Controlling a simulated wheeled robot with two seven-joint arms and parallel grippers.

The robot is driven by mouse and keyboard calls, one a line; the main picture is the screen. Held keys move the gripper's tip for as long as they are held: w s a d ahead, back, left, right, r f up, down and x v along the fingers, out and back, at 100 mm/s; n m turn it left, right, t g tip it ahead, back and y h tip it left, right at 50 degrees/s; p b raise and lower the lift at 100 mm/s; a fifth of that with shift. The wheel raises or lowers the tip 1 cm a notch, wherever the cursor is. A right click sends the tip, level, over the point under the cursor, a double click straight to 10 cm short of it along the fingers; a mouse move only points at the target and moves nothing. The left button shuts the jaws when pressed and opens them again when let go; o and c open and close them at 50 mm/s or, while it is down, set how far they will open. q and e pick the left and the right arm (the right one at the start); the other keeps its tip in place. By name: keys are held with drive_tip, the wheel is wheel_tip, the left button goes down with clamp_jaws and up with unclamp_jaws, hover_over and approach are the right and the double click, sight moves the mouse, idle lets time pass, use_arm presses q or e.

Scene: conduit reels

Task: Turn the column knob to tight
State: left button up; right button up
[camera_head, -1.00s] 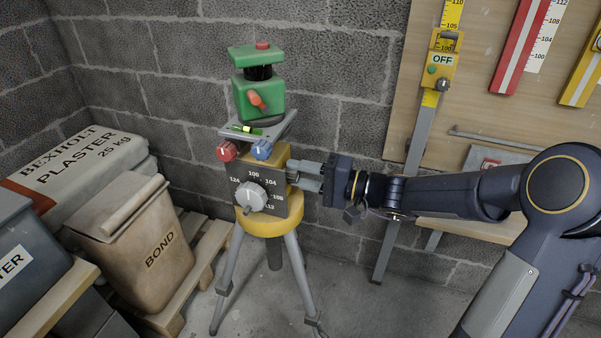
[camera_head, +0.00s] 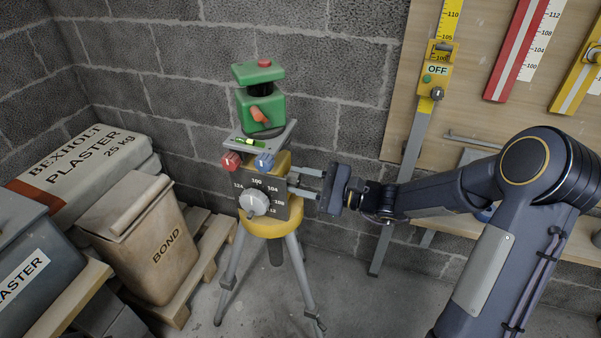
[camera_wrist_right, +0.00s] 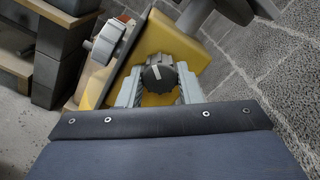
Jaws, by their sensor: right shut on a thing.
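The tripod's yellow head (camera_head: 283,161) carries a dial plate with a pale grey dial knob (camera_head: 254,203) on its front. My right gripper (camera_head: 296,183) reaches in from the right to the side of this head. In the right wrist view, the dark ribbed column knob (camera_wrist_right: 159,74) with a pale line on its face sits on the yellow housing (camera_wrist_right: 180,38). The two grey fingers of my right gripper (camera_wrist_right: 158,86) are shut on it, one on each side. My left gripper is not in view.
A green laser unit (camera_head: 260,107) stands on the tilting plate above, with a red knob (camera_head: 231,161) and a blue knob (camera_head: 264,162) below it. Tripod legs (camera_head: 229,274) spread on the floor.

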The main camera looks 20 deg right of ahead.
drive_tip(key=m+p, duration=0.4)
drive_tip(key=shift+r+m, duration=0.15)
drive_tip(key=shift+m, duration=0.15)
drive_tip(key=shift+s+f+m+p, duration=0.1)
drive_tip(key=shift+f+m+p, duration=0.1)
drive_tip(key=shift+m+p, duration=1.7)
drive_tip(key=o, duration=1)
